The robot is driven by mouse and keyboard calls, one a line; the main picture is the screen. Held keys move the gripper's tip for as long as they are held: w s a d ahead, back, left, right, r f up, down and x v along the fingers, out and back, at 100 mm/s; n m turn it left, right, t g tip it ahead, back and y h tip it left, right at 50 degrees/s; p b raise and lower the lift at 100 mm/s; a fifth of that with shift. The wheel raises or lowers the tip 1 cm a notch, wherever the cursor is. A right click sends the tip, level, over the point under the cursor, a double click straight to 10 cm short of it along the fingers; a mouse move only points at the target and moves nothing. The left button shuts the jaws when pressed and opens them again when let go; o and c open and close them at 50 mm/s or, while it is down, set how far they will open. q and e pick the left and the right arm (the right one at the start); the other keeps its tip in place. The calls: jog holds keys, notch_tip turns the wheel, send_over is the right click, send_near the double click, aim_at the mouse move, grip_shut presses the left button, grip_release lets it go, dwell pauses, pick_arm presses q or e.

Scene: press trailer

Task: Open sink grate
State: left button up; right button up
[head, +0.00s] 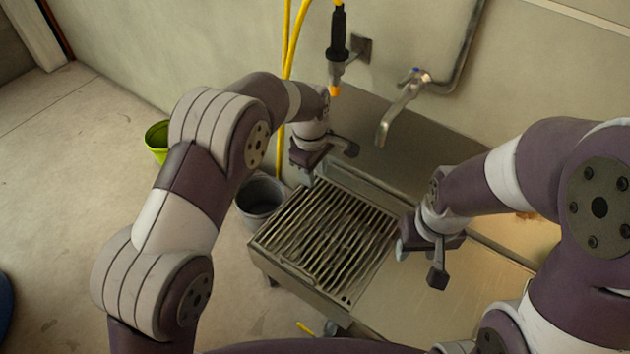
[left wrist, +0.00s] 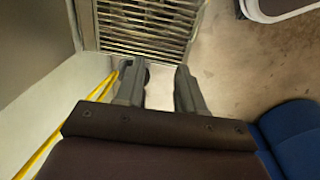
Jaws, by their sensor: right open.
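The sink grate (head: 335,235) is a slatted metal panel lying flat in the left part of the steel sink unit (head: 425,310). It also shows at the top of the left wrist view (left wrist: 150,25). My left gripper (head: 328,160) is above the grate's back left corner, with its fingers apart and nothing between them. In the left wrist view its two fingers (left wrist: 158,88) point toward the grate's edge. My right gripper (head: 420,264) is open and empty above the grate's right edge and the flat steel top. Whether either gripper touches the grate is unclear.
A faucet (head: 400,105) and a black spray nozzle (head: 338,40) reach out from the wall behind the sink. A yellow hose (head: 290,40) hangs at the back. A grey bucket (head: 260,200) and a green bucket (head: 157,137) stand on the floor left of the sink.

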pick_arm(q)
jog(key=shift+r, duration=0.65)
